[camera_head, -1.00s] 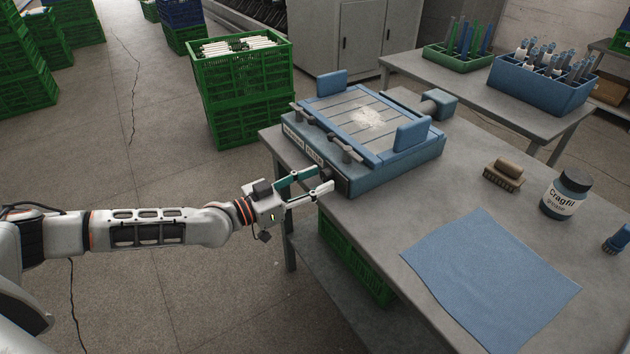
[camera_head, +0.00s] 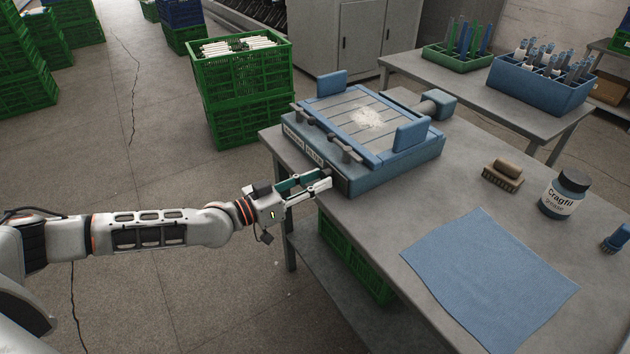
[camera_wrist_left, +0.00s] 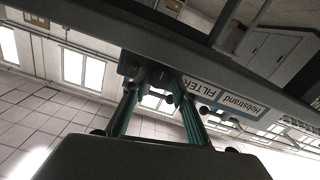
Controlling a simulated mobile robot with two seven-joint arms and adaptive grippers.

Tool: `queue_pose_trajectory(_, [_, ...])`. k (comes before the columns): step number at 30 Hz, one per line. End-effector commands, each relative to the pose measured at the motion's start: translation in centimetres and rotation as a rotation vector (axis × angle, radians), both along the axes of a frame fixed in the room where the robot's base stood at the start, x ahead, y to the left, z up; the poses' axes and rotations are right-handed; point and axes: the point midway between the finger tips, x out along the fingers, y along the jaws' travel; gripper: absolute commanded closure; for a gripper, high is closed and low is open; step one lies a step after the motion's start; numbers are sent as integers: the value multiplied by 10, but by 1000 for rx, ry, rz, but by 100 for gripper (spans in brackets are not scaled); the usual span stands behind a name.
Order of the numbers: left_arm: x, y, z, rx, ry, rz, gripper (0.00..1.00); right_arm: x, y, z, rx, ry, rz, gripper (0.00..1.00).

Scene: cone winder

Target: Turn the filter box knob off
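The filter box (camera_head: 385,170) is a blue-grey box with a slatted top, standing at the left edge of the grey table. Its dark knob (camera_head: 327,173) is on the front face, right of the label, and is mostly hidden by my fingers. My left gripper (camera_head: 324,178) reaches it from the left, with a fingertip on each side. The knob's turn position cannot be read. My right gripper is not in view.
A blue cloth (camera_head: 490,275), a brush (camera_head: 503,174) and a Cragfil jar (camera_head: 564,194) lie or stand to the right on the table. A green crate (camera_head: 355,262) is under the table. Stacked green crates (camera_head: 245,95) stand behind on the floor.

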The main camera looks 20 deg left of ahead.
Motion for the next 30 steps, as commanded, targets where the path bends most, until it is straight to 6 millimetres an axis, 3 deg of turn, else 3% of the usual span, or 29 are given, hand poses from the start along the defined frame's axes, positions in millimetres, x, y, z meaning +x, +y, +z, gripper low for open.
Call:
queue_pose_trajectory(14, [-5, 4, -1, 2, 1, 1, 60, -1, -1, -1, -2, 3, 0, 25])
queue_pose_trajectory(30, [-81, 63, -1, 3, 1, 0, 60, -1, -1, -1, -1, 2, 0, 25])
